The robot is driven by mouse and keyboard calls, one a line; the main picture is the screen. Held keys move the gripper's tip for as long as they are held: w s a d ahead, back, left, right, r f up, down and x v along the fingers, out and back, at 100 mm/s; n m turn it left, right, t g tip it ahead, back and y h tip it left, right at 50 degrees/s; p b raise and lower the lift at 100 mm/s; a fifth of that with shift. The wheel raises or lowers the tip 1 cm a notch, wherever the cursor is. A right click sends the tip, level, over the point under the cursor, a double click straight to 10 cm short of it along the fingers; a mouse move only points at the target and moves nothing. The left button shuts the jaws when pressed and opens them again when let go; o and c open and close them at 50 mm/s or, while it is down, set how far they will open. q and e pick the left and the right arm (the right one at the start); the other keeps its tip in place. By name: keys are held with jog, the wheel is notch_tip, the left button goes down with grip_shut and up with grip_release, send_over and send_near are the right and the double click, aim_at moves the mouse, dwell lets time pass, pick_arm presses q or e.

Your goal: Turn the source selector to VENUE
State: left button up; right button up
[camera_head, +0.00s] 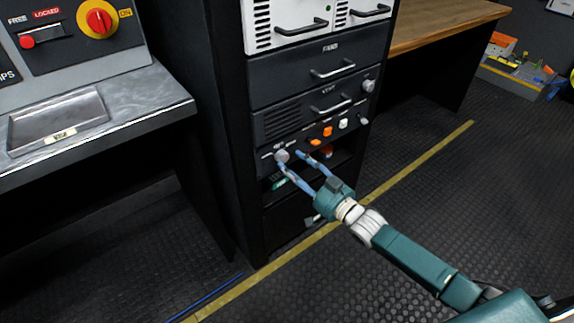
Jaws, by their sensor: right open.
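A round grey knob (282,156) sits at the left end of the lowest dark panel (267,165) in the rack. It looks like the source selector, but the small lettering above it is too small to read, so I cannot tell its setting. My right gripper (290,160) reaches in from the lower right. Its two blue fingers are open, with tips on either side of the knob and close to it. I cannot tell whether they touch it. My left gripper is not in view.
Orange buttons (327,131), a white button (343,123) and other knobs lie right of the selector. Drawer handles (332,68) stick out above. A console (90,120) with a red rotary switch (97,19) stands left. A wooden bench (440,22) is behind right.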

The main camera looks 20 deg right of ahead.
aim_at(284, 160)
jog(key=shift+x, duration=1.55)
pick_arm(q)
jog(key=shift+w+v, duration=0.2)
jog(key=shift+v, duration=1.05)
pick_arm(e)
jog(key=shift+c, duration=0.3)
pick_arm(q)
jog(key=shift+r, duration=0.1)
pick_arm(e)
jog(key=c, duration=1.1)
